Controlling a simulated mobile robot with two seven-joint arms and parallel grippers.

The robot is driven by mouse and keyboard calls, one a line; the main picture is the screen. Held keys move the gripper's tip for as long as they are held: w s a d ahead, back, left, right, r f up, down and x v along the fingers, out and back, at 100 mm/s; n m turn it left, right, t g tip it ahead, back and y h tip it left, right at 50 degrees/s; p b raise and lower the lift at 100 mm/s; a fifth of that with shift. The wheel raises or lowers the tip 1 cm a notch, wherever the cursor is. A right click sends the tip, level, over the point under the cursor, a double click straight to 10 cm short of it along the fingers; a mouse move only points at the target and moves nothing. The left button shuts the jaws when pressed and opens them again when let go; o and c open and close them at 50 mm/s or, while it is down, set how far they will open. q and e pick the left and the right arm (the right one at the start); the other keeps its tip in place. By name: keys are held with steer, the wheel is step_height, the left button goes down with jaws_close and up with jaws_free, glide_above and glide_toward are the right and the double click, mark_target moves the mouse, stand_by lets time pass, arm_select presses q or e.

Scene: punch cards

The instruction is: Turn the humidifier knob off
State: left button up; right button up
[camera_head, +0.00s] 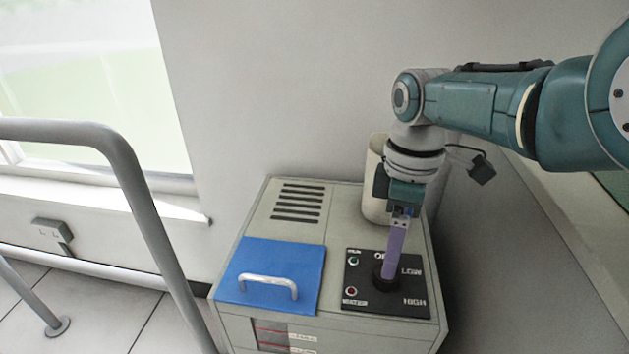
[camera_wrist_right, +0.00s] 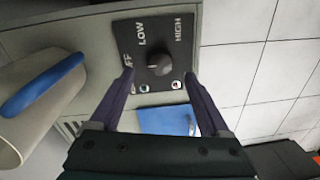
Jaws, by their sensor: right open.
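The humidifier (camera_head: 385,327) is a beige cabinet against the wall. Its black control panel (camera_head: 357,298) is at the top right, marked OFF, LOW and HIGH. The dark round knob (camera_head: 378,273) is partly hidden by my right gripper (camera_head: 390,276) in the head view. In the right wrist view the knob (camera_wrist_right: 158,64) shows whole on the panel (camera_wrist_right: 128,36), near the gap between the open fingertips (camera_wrist_right: 159,77). Contact cannot be told. Which label the knob points to is unclear. My left gripper is not in view.
A blue lid (camera_head: 255,258) with a silver handle (camera_head: 268,281) lies left of the panel, with vent slots (camera_head: 298,203) behind. A beige container (camera_head: 374,183) stands behind the panel, close to my right arm. A grey rail (camera_head: 130,180) runs at the left.

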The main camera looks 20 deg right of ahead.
arm_select(q)
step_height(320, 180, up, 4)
steer(key=p, duration=0.2)
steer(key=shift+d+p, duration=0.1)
steer(key=shift+p, duration=0.25)
arm_select(e)
step_height(320, 180, up, 5)
steer(key=shift+w+d+r, duration=0.1)
steer(key=shift+d+r, duration=0.05)
